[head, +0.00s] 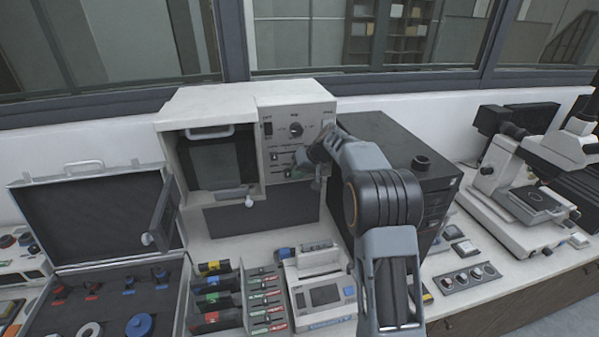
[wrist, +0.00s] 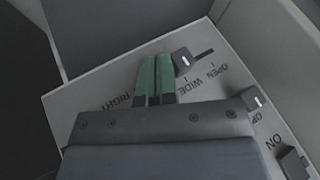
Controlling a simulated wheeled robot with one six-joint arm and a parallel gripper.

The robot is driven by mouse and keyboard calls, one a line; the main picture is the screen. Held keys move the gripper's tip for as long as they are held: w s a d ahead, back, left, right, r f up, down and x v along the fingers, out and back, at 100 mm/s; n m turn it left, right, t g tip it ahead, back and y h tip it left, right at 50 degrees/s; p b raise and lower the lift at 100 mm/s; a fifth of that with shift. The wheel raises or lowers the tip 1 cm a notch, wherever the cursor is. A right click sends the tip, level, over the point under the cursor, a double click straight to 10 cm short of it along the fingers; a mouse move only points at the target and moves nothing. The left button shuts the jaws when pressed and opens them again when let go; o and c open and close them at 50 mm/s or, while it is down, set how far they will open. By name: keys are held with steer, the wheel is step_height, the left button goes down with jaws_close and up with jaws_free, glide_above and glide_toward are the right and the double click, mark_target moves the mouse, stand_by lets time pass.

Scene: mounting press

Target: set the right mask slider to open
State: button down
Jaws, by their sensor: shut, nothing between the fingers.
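The right mask slider is a dark knob (wrist: 183,61) with a white mark, in a slot on the light panel, beside the printed words RIGHT, WIDE and OPEN. The knob stands near the WIDE tick, and bare slot shows on its OPEN side. My gripper (wrist: 156,62) has green fingers that are closed together with nothing held. The fingertips are right beside the knob, on the side away from OPEN; I cannot tell whether they touch it. They hide the rest of the slot. In the head view my gripper (head: 301,160) is in front of the press's panel (head: 298,112).
A second slider knob (wrist: 250,98) and a switch (wrist: 292,162) marked ON are on the same panel. The press's open chamber (head: 208,160) is left of the panel. A black box (head: 395,150) stands close on the right. The bench below holds trays and small devices.

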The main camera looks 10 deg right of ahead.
steer(key=a+b, duration=0.1)
steer(key=a, duration=0.3)
steer(key=shift+a, duration=0.35)
steer(key=shift+r, duration=0.1)
steer(key=p+v, duration=0.3)
steer(key=v, duration=0.7)
steer(key=s+d+f+m+g+h, duration=0.1)
steer(key=s+d+f+m+h, duration=0.1)
steer(key=s+f, duration=0.35)
steer(key=s+a+f+t+h+b, duration=0.1)
steer(key=s+h+b, duration=0.2)
steer(key=s, duration=2.5)
steer(key=shift+a+f+n+h+b, duration=0.2)
steer(key=shift+f+n+h+b, duration=0.1)
steer(key=shift+h+b, duration=0.1)
